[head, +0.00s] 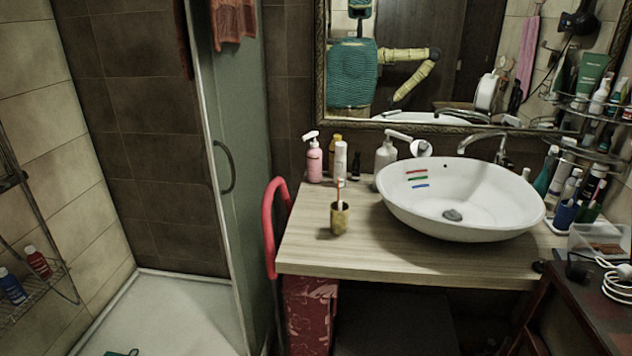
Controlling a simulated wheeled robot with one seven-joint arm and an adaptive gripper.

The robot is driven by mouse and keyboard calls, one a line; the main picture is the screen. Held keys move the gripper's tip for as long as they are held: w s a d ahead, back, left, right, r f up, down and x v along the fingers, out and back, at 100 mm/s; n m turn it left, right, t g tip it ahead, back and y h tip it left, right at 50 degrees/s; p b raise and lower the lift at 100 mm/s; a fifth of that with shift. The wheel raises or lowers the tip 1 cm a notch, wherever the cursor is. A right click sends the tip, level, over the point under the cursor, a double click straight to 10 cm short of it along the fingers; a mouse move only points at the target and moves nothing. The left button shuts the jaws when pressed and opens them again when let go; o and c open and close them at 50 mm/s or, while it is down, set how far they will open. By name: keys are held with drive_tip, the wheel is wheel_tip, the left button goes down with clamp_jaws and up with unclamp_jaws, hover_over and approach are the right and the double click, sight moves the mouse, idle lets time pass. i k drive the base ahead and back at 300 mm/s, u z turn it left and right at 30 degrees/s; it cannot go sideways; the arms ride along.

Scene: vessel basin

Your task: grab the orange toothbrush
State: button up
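A toothbrush with an orange-red handle and a pale upper end (339,192) stands in a small yellow-brown cup (339,218). The cup is upright on the wooden counter, left of the basin, and hides the toothbrush's lower part. The toothbrush stands nearly upright. My gripper does not show directly. The mirror reflects part of my yellow arm (403,55), but the gripper's fingers cannot be made out there.
A white vessel basin (460,200) with short red, green and blue strips inside takes up the counter's right part. Bottles, including a pink one (314,160), stand behind the cup. The wooden counter (310,250) is clear around and before the cup. A red curved rail (270,230) rises at its left edge.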

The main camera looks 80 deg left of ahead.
sight(341, 180)
drive_tip(key=u, duration=2.35)
drive_tip(key=i, duration=0.3)
drive_tip(key=u, duration=2.8)
drive_tip(key=k, duration=1.25)
drive_tip(key=z, duration=0.4)
